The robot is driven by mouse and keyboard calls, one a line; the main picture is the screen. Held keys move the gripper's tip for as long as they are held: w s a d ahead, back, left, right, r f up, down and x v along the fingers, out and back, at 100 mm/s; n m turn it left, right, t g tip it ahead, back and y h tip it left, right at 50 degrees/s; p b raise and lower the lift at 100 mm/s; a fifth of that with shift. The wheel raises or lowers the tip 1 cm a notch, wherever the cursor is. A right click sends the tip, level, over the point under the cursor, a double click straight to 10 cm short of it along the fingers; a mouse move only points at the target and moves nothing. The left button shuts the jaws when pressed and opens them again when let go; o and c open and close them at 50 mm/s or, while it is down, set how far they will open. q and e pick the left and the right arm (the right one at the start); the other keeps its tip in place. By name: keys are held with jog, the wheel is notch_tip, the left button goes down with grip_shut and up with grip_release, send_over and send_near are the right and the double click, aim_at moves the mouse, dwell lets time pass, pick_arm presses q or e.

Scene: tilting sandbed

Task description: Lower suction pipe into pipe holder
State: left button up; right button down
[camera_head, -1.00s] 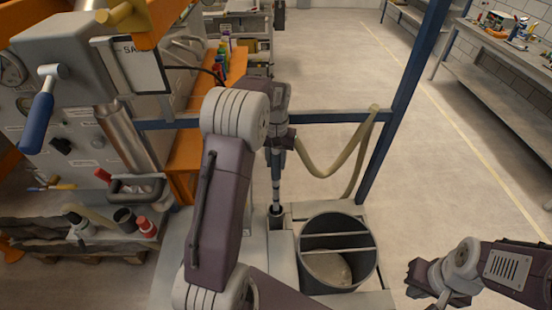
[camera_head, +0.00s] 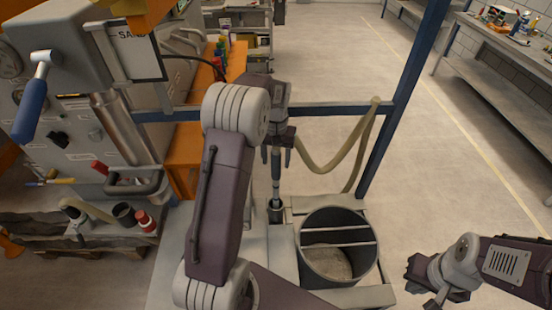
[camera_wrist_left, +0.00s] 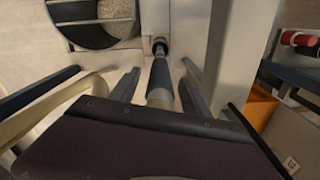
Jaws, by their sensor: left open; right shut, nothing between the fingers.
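The suction pipe (camera_head: 275,188) is a slim upright tube with dark and pale bands. Its lower end is in the small dark cup of the pipe holder (camera_head: 275,212). My left gripper (camera_head: 277,158) is over the pipe's upper part, open, with one finger on each side. In the left wrist view the pipe (camera_wrist_left: 160,85) runs between the spread fingers, apart from both, down to the holder (camera_wrist_left: 160,45). The pipe's top is hidden by my gripper. My right gripper (camera_head: 424,287) is shut and empty at the lower right, away from the pipe.
A grey round bucket (camera_head: 338,270) with crossbars and sand inside stands right of the holder. A beige hose (camera_head: 335,160) loops over the blue frame (camera_head: 392,120). The control cabinet (camera_head: 75,130) and sandbed (camera_head: 40,228) are on the left. The right-hand floor is open.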

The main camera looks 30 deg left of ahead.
pick_arm(q)
jog(key=shift+r, duration=0.1)
notch_tip(320, 180, up, 9)
jog(key=shift+f+b, duration=0.1)
jog(key=shift+b, duration=0.6)
